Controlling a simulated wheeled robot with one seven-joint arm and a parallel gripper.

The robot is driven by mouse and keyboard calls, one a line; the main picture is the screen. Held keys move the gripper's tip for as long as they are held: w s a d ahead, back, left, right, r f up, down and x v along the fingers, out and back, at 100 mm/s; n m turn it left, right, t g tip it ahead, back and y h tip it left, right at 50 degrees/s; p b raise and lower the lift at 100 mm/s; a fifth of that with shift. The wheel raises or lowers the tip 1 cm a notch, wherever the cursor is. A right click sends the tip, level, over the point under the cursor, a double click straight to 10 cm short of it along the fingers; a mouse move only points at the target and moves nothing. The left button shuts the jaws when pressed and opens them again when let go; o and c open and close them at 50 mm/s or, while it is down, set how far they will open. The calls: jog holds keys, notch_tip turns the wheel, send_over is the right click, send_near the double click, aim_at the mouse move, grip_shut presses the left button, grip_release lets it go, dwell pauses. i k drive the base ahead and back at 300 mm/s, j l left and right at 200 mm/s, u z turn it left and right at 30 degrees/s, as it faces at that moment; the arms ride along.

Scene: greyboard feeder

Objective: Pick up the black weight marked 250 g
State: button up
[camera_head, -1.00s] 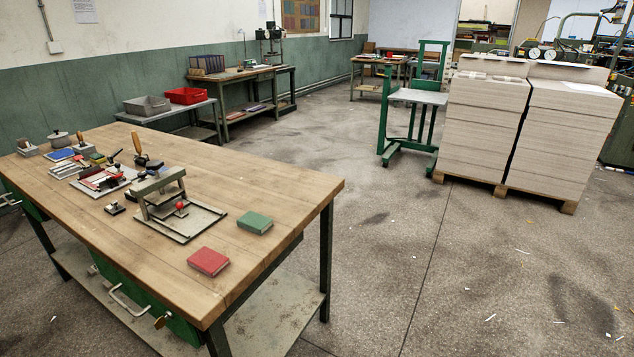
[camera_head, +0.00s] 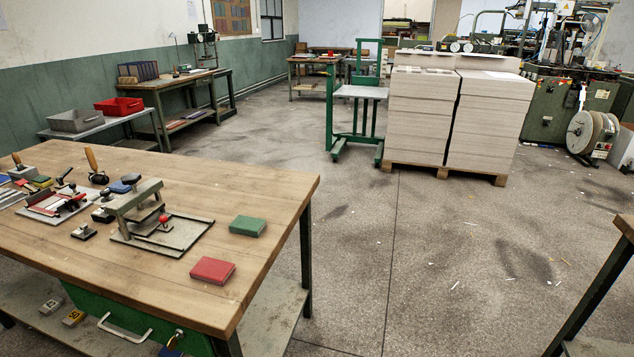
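I cannot pick out a black weight marked 250 g with certainty; no such marking is readable. A small dark knobbed piece (camera_head: 83,231) stands on the wooden workbench (camera_head: 245,195), left of a grey frame press with a red knob (camera_head: 140,212). Another small dark piece (camera_head: 102,214) sits just behind it, close to the press. Small blocks lie on the bench's lower shelf: a grey one (camera_head: 50,305) and a yellow one with dark marks (camera_head: 74,317). Their markings are too small to read. My gripper is not in view.
A red book (camera_head: 212,270) and a green book (camera_head: 247,226) lie near the bench's right end. A green lift stand (camera_head: 360,92) and board stacks on a pallet (camera_head: 445,171) stand beyond. Another table edge (camera_head: 610,270) shows at right. The floor between is open.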

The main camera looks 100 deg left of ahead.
aim_at(85, 232)
jog(key=k+u, duration=0.35)
jog(key=k+j+u, duration=0.1)
jog(key=k+u, duration=0.45)
jog(key=u, duration=0.2)
jog(key=k+j+u, duration=0.15)
jog(key=u, duration=0.2)
jog(key=k+j+u, duration=0.15)
jog(key=u, duration=0.25)
jog(key=j, duration=0.35)
